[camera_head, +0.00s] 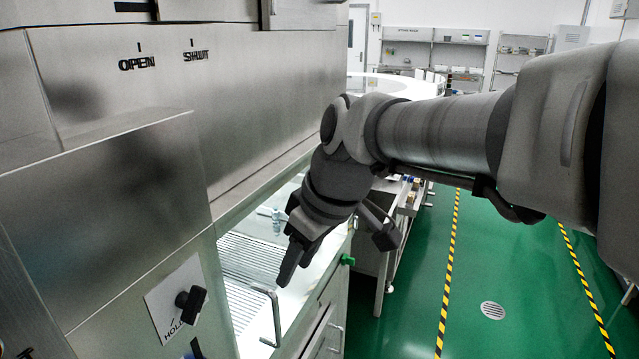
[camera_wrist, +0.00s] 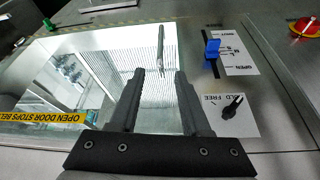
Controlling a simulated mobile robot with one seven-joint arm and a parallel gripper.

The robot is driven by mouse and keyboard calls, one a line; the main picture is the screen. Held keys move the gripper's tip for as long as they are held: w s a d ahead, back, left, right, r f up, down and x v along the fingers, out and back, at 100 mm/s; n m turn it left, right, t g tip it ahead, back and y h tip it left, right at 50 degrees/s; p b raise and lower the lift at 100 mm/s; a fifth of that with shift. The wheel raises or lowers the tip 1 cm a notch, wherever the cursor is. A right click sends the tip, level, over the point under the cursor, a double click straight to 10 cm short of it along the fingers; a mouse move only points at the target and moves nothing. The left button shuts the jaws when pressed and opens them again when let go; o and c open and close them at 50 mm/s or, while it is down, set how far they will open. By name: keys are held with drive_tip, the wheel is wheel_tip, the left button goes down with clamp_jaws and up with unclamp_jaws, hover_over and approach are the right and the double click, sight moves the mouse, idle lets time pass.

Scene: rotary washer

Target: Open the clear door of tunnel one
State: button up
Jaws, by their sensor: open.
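The clear door (camera_head: 240,275) is a glass panel in a steel front at the lower middle of the head view. It fills the left and centre of the wrist view (camera_wrist: 75,50), and a slatted surface shows through it. Its grey bar handle (camera_head: 276,318) stands off the glass. In the wrist view the handle (camera_wrist: 161,45) lies ahead of the gap between my fingertips. My gripper (camera_head: 288,265) is open and empty, pointing down toward the door. In the wrist view both fingers (camera_wrist: 160,73) are spread. I cannot tell whether they touch the handle.
A black knob (camera_head: 191,298) on a white label is beside the door; the wrist view shows it too (camera_wrist: 232,106). A yellow label (camera_wrist: 42,117) edges the glass. Green floor (camera_head: 400,310) lies open at right.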

sight(277, 306)
drive_tip(key=x, duration=1.4)
drive_tip(key=shift+a+f, duration=0.1)
drive_tip(key=shift+f, duration=0.15)
clamp_jaws()
idle(0.7)
